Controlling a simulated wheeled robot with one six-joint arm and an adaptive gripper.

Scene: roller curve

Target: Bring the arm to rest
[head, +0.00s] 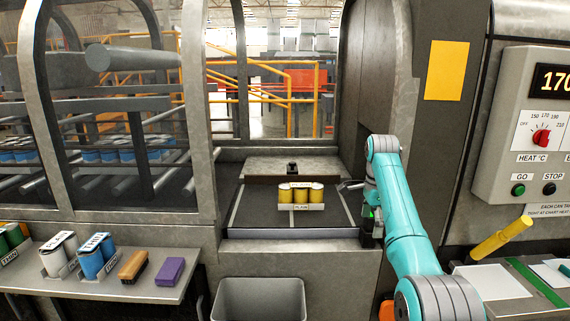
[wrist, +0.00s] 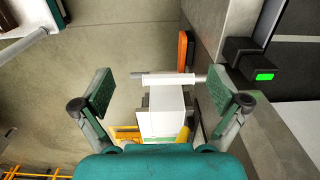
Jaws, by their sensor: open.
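My teal arm (head: 405,215) rises from the bottom right of the head view and bends at an elbow beside the machine opening. My gripper (head: 352,186) is at the right side of the opening, to the right of the yellow cans (head: 300,194) and apart from them. In the wrist view my gripper (wrist: 171,96) has its two green-padded fingers wide apart. A white block with a grey bar (wrist: 165,100) shows between the fingers in the picture; I cannot tell how far beyond them it is. I see nothing gripped.
The yellow cans stand on a dark bed (head: 250,212) inside the opening. A grey bin (head: 258,299) is below. A shelf (head: 165,291) at left holds cans, a brush (head: 133,266) and a purple block (head: 170,271). The control box (head: 522,125) is at right, above a yellow-handled tool (head: 500,238).

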